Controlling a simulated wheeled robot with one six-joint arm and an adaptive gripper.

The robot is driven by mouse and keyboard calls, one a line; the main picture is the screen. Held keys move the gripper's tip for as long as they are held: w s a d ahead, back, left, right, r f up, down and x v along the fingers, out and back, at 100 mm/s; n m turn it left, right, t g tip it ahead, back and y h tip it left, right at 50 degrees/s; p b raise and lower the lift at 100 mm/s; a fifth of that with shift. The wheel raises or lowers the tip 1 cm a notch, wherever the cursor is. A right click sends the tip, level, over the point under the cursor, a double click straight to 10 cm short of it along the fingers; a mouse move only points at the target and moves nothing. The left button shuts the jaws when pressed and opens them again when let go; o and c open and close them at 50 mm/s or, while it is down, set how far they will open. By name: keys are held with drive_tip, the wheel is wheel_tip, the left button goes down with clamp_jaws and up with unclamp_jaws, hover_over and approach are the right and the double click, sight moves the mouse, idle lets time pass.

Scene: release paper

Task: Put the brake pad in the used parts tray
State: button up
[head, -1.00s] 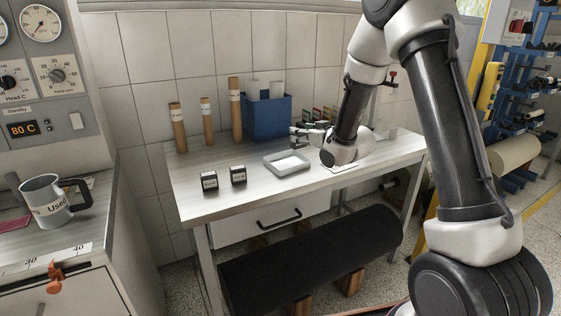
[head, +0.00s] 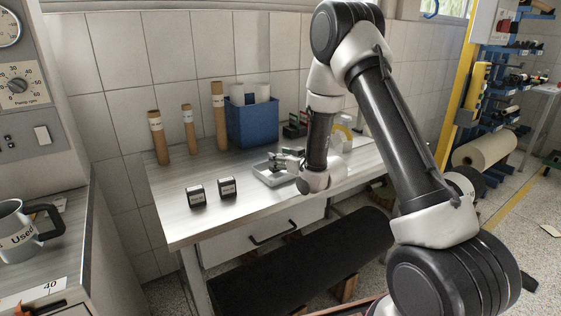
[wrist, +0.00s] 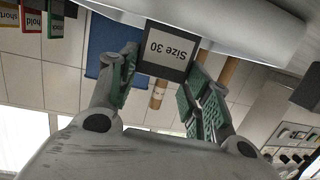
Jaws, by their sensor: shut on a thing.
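My gripper (head: 280,160) is over the back right part of a grey tray (head: 268,181) on the workbench. In the wrist view its green-padded fingers (wrist: 160,75) are shut on a dark block (wrist: 148,67) with a white label reading "Size 30", upside down there. In the head view the held block is too small to tell from the fingers. Nothing in view is named as a brake pad. No label is legible on the tray. A grey mug (head: 17,237) on the left counter reads "Used".
Two black labelled boxes (head: 196,196) stand left of the tray on the bench (head: 175,215). Cardboard tubes (head: 219,118) and a blue bin (head: 253,122) stand at the back. Coloured folders (wrist: 32,17) show in the wrist view. The bench's front left is clear.

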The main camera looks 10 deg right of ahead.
drive_tip(key=shift+f, duration=0.45)
drive_tip(key=o, duration=1.1)
drive_tip(key=shift+f, duration=0.15)
